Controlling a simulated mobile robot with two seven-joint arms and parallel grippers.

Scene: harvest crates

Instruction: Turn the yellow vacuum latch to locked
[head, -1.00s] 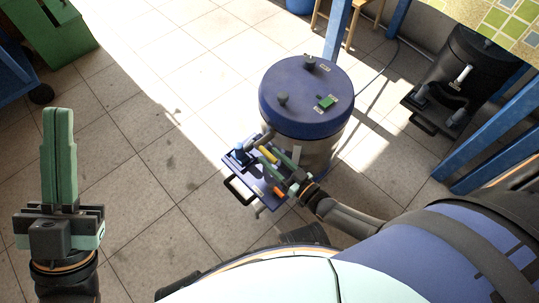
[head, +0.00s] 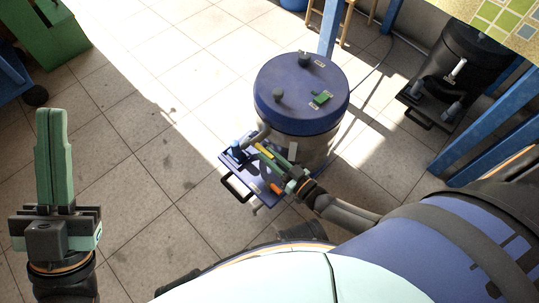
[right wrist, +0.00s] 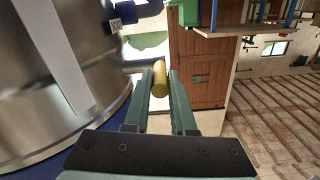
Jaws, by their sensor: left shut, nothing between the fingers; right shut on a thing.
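The yellow latch (head: 264,152) is a short bar on the blue plate (head: 233,163) at the foot of the vacuum tank (head: 300,92). My right gripper (head: 266,151) is shut on the latch beside the tank's steel wall. In the right wrist view, the latch (right wrist: 160,80) sits between the green fingertips (right wrist: 160,76) and its rounded end shows. The latch's base and any lock marking cannot be made out. My left gripper (head: 51,112) is shut and empty, pointing up at the far left, well away from the tank.
The plate also carries an orange piece (head: 277,188) and a black handle (head: 236,190). A second, dark vacuum (head: 459,62) stands at the upper right by blue table legs (head: 482,140). A green crate (head: 50,35) is at the upper left. The tiled floor between is clear.

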